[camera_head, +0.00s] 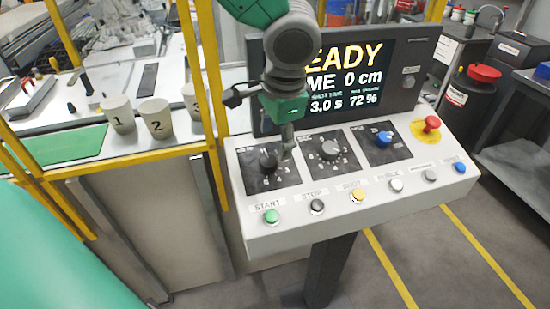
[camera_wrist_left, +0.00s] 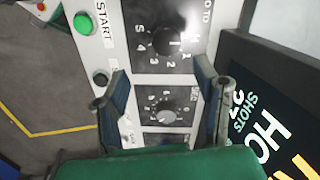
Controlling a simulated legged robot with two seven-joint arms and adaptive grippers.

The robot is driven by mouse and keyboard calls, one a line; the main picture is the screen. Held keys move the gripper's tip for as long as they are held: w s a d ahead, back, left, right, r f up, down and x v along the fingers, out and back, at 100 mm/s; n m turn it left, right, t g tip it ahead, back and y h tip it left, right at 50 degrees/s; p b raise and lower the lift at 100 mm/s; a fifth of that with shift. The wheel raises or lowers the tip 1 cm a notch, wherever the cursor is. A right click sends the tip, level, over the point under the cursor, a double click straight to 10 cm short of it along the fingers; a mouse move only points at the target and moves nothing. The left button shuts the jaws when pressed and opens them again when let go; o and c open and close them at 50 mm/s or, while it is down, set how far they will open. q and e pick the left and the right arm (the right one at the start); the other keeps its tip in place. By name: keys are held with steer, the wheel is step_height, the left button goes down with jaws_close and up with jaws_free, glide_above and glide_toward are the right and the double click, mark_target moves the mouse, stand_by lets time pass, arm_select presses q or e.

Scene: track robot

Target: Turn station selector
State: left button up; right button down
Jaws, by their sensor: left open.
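The slanted control panel (camera_head: 300,215) carries a black knob (camera_head: 268,160) on a dark numbered plate at its left. A grey knob (camera_head: 330,150) sits on a numbered plate in the middle, and a blue knob (camera_head: 384,138) is farther right. Which of them is the station selector I cannot read. My left gripper (camera_head: 287,146) is above the panel between the black and grey knobs. In the left wrist view, its fingers (camera_wrist_left: 162,80) are spread, with the black knob (camera_wrist_left: 166,41) beyond them and the grey knob (camera_wrist_left: 167,115) between them in the picture. No contact is visible. My right gripper is not seen.
A screen (camera_head: 345,75) stands behind the panel. A red mushroom button (camera_head: 431,123) is at the right, and push buttons, including a green one (camera_head: 271,216), line the front edge. Numbered cups (camera_head: 156,118) and a yellow frame (camera_head: 212,100) are on the left.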

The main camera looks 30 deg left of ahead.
mark_target(267, 160)
arm_select(q)
steer(key=a+f, duration=0.1)
steer(key=f, duration=0.1)
steer(key=a+f, duration=0.1)
steer(key=f, duration=0.1)
steer(key=w+a+f, duration=0.1)
steer(key=f, duration=0.1)
steer(key=shift+a+f, duration=0.3)
steer(key=shift+f, duration=0.05)
steer(key=shift+s+f, duration=0.1)
steer(key=shift+f, duration=0.15)
steer(key=shift+d+f, duration=0.2)
steer(key=shift+d, duration=0.3)
steer(key=shift+w+d, duration=0.2)
steer(key=shift+d, duration=0.3)
steer(key=shift+d+r, duration=0.1)
steer(key=c, duration=1)
steer(key=shift+a, duration=0.5)
steer(key=shift+c, duration=0.8)
steer(key=shift+s+a, duration=0.15)
steer(key=shift+a, duration=0.15)
steer(key=shift+d, duration=0.1)
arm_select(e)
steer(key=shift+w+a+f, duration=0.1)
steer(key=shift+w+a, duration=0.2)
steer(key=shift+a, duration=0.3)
